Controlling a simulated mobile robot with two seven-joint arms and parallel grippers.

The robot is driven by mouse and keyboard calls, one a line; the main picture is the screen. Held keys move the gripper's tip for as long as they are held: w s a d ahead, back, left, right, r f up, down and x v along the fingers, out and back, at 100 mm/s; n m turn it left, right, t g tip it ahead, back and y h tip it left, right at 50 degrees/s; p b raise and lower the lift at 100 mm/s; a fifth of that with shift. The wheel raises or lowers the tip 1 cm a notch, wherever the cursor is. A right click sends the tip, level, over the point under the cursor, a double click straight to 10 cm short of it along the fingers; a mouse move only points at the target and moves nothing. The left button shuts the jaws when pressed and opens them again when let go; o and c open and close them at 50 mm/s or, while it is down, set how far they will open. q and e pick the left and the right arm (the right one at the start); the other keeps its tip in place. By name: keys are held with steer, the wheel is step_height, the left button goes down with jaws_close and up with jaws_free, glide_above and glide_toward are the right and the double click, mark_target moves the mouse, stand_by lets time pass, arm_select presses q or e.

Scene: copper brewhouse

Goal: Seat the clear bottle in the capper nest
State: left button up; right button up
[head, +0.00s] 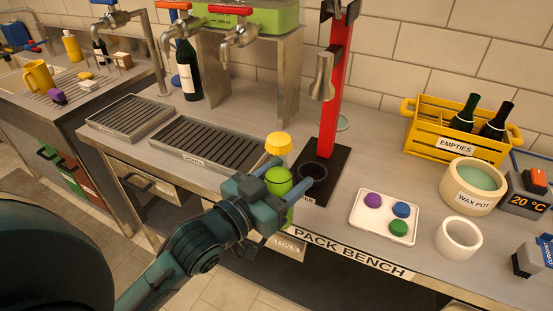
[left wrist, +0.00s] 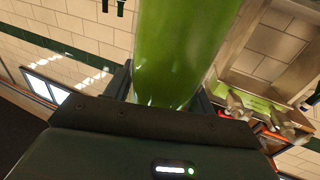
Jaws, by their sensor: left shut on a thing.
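My left gripper (head: 268,205) is shut on a bright green bottle (head: 279,181) at the front edge of the bench. The capper has a red column (head: 335,95), a metal head (head: 322,77) and a dark ring-shaped nest (head: 313,170) on a black base. The held bottle is left of and in front of the nest, apart from it. The nest looks empty. No plainly colourless bottle shows. My right gripper is not in view.
A yellow-topped container (head: 278,143) shows just behind the held bottle. Right of the capper are a white tray (head: 357,222) with coloured lumps, a wax pot (head: 473,187), a white ring (head: 458,238) and a yellow crate (head: 428,146) with dark bottles. A drain grate (head: 208,145) lies left.

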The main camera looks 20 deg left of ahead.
arm_select(q)
steer(key=shift+d+r, duration=0.1)
steer(key=shift+r, duration=0.05)
steer(key=shift+r+p, duration=0.1)
steer(key=shift+p, duration=0.2)
steer(key=w+f+b, duration=0.2)
steer(key=w+f, duration=0.1)
steer(key=w, duration=1.7)
steer(key=shift+d, duration=0.3)
steer(key=shift+f, duration=0.1)
steer(key=shift+p, duration=0.5)
stand_by(1.1)
steer(key=shift+f+b, duration=0.65)
steer(key=shift+f, duration=0.65)
stand_by(0.3)
